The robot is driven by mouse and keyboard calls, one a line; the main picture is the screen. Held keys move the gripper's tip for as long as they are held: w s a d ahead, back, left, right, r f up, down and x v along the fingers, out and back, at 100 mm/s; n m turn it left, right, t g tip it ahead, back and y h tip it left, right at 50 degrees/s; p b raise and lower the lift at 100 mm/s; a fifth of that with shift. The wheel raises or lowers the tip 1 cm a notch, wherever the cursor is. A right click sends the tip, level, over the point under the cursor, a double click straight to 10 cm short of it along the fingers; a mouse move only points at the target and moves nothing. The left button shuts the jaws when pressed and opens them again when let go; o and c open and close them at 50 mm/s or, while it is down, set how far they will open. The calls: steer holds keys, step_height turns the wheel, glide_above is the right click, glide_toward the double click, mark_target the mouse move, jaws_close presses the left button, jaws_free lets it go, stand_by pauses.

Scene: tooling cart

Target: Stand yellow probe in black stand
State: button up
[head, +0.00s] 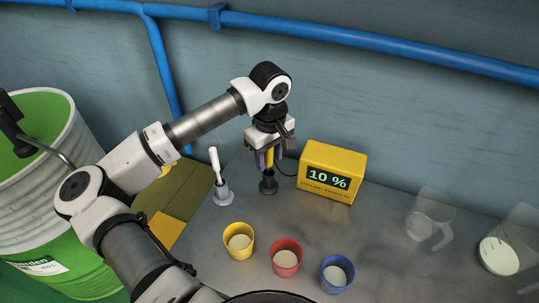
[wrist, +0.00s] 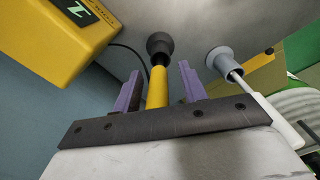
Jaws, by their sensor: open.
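The yellow probe (head: 269,156) stands upright, with its lower end at the black stand (head: 268,186) on the cart top. In the wrist view the yellow probe (wrist: 157,86) runs into the mouth of the black stand (wrist: 160,45); how deep it sits is hidden. My gripper (head: 267,162) is above the stand, pointing down around the probe's upper part. In the wrist view my gripper (wrist: 160,72) has its two purple fingers apart, one on each side of the probe, with a gap to each. The probe's top is hidden by the gripper.
A yellow meter box (head: 333,171) reading 10 % stands close right of the gripper, with a dark cable. A grey stand (head: 222,192) holding a white stick is close left. Yellow (head: 239,241), red (head: 286,258) and blue (head: 337,274) cups stand in front. Clear jugs stand far right.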

steer(key=shift+r, duration=0.1)
steer(key=shift+r+p, duration=0.15)
steer(key=shift+p, duration=0.2)
step_height(320, 180, up, 12)
steer(key=b, duration=0.3)
steer(key=shift+b, duration=0.3)
